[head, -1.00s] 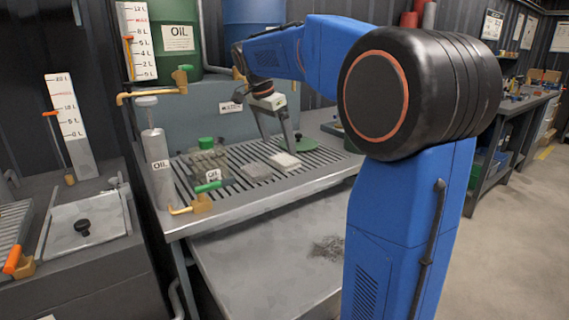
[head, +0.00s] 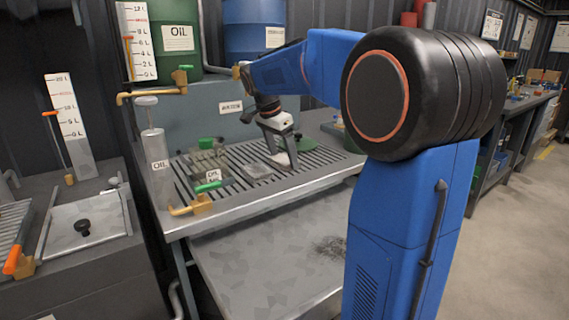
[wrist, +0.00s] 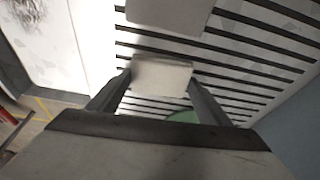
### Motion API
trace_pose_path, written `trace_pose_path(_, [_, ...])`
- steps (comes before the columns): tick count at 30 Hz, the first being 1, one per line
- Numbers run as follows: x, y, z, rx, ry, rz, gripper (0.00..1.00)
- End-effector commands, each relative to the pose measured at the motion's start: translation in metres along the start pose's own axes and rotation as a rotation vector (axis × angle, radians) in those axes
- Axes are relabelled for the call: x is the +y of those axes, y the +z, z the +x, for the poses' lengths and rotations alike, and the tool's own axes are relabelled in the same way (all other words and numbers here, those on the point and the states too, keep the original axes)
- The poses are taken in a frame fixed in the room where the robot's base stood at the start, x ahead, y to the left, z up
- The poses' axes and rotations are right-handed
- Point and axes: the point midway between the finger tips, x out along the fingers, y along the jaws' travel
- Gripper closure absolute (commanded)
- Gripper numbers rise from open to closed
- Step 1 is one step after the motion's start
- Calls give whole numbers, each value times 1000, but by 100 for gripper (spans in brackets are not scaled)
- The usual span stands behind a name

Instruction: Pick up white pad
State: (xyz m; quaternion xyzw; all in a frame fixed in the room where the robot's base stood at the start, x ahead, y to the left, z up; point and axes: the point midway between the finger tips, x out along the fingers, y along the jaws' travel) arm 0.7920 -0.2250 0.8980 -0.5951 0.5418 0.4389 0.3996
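The white pad (wrist: 162,76) lies on the slatted grate, between my gripper's two fingertips in the wrist view. In the head view the white pad (head: 282,160) is partly hidden by a finger. My gripper (wrist: 160,80) is open, pointing down, with one finger on either side of the pad. It also shows in the head view (head: 288,158), low over the grate. The fingertips look very near the pad's edges; I cannot tell whether they touch it.
A grey pad (head: 257,170) lies just left of the white pad on the grate (head: 240,195). A green funnel-like object (head: 306,143) is behind the gripper.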

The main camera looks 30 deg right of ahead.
Motion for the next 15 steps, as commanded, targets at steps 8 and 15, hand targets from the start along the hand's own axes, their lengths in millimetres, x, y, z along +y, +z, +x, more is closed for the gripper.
trace_pose_path(8, [0, 0, 0, 0, 0, 0, 50])
trace_pose_path(15, [4, -3, -12, 0, 0, 0, 50])
